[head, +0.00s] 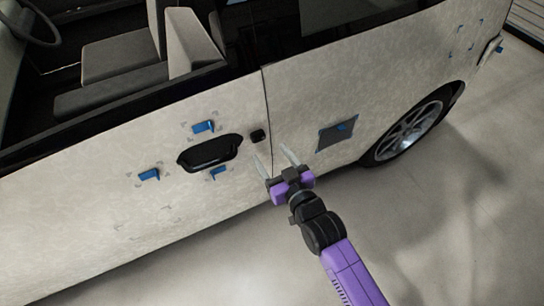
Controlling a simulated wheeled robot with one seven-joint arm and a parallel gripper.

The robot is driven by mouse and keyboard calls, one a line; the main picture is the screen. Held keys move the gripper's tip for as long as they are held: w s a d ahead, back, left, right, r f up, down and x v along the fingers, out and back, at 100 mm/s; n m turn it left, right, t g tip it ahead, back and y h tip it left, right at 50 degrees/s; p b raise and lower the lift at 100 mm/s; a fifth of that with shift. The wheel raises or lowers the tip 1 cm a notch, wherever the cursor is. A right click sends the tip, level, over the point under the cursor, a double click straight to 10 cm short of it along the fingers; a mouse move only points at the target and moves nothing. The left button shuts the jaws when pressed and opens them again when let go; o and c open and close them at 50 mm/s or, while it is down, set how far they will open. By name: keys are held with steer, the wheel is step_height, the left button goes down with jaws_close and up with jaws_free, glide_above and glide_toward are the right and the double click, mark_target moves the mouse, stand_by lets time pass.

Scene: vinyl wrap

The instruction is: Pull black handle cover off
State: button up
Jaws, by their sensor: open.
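The black handle cover (257,135) looks to be the small dark piece on the pale car door, just right of the black door handle recess (209,152). My gripper (274,156) is open and empty in the head view. Its two pale fingers point up and left toward the door, just below and right of the small black piece. The fingers look apart from it, but I cannot tell the depth between them and the door. The gripper body is purple and black.
Blue tabs (204,127) stick to the door around the handle recess. A dark grey square patch (337,136) with a blue tab is on the panel right of my gripper. The rear wheel (412,130) stands farther right. The floor (450,230) at lower right is clear.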

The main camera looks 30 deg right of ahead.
mark_target(260, 138)
steer(key=w, duration=0.5)
steer(key=w+f+p, duration=0.1)
steer(key=w, duration=0.2)
jaws_close()
stand_by(0.5)
steer(key=shift+s+r+p, duration=0.15)
steer(key=shift+s+p, duration=0.15)
steer(key=shift+s, duration=0.4)
stand_by(0.4)
steer(key=s+r+p, duration=0.1)
steer(key=s+p, duration=0.2)
steer(key=s, duration=0.3)
steer(key=shift+s, duration=0.3)
stand_by(0.7)
